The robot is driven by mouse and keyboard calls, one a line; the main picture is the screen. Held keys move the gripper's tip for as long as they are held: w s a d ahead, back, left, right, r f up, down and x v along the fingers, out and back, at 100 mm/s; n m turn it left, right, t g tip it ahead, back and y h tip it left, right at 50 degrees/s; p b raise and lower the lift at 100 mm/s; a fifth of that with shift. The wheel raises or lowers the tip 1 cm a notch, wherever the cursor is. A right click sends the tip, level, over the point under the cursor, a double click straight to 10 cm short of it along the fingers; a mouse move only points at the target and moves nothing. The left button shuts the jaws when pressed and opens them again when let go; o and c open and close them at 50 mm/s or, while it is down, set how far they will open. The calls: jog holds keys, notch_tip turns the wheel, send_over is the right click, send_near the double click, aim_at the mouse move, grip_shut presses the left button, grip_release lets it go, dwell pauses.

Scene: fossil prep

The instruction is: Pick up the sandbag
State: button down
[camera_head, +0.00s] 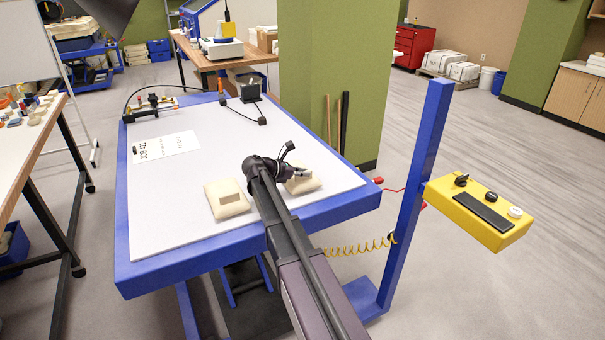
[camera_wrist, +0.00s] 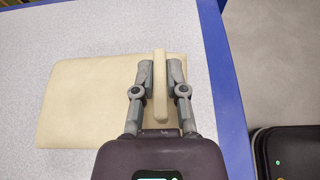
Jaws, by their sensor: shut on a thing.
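A cream sandbag (camera_head: 304,185) lies near the right edge of the blue-framed table, partly hidden by my arm in the head view. In the wrist view the same sandbag (camera_wrist: 80,102) lies flat, with a raised cream grip block (camera_wrist: 160,90) on top. My gripper (camera_wrist: 161,72) has one finger on each side of this block and is shut on it. My gripper also shows in the head view (camera_head: 298,173), small and over the sandbag. A second cream sandbag (camera_head: 227,200) with a similar block lies to the left of my arm.
The white tabletop (camera_head: 185,205) is mostly clear. A printed sheet (camera_head: 165,147), a small device (camera_head: 152,105) and a dark block (camera_head: 249,90) lie toward the back. A blue post with a yellow control box (camera_head: 478,212) stands to the right.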

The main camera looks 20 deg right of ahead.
jog(key=shift+r+p, duration=1.55)
jog(key=shift+r, duration=0.25)
jog(key=s+d+r+p, duration=0.1)
jog(key=s+d, duration=0.2)
jog(key=s, duration=1.2)
jog(key=shift+s, duration=0.35)
jog(key=shift+r+p, duration=0.3)
notch_tip(320, 180, up, 21)
jog(key=p, duration=2.1)
jog(key=shift+a+f, duration=0.1)
jog(key=shift+a, duration=0.05)
